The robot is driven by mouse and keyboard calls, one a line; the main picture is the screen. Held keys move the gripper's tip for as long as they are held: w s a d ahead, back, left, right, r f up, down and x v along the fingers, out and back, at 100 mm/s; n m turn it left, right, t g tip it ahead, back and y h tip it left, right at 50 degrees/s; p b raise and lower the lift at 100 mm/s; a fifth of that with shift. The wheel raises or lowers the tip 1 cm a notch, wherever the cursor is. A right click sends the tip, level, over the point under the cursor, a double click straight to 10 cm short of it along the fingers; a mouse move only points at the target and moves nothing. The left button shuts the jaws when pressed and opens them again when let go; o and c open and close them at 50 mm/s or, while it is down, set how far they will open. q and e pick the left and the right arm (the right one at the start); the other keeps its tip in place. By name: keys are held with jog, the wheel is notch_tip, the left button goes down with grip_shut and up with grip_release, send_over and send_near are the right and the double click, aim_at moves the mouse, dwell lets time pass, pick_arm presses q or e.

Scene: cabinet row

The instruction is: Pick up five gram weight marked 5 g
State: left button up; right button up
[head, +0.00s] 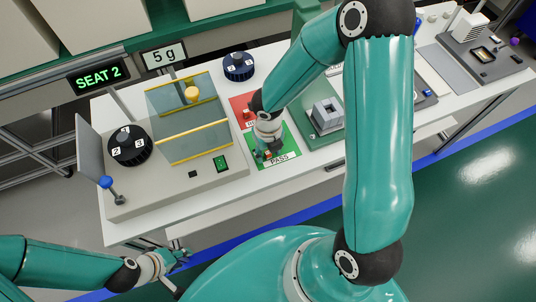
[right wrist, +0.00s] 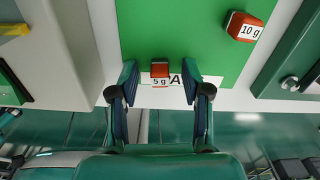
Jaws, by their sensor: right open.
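The five gram weight (right wrist: 160,70) is a small red block with a white label reading 5 g, on the green PASS mat (right wrist: 190,30) near its edge. In the right wrist view it lies between the fingertips of my right gripper (right wrist: 160,84), which is open, with a gap on each side. In the head view my right gripper (head: 268,154) hangs over the PASS mat (head: 282,140) and hides much of it. My left gripper (head: 180,258) is in front of the table, away from the weights; its jaws are too small to judge.
A red weight marked 10 g (right wrist: 245,27) stands on the same mat to the right. A balance with glass panels (head: 190,110) and a black dial (head: 130,145) stand left of the mats. A red mat (head: 240,101) lies behind. A green tray (head: 330,133) lies right.

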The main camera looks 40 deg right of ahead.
jog(key=shift+f, duration=0.15)
grip_shut()
dwell(0.4)
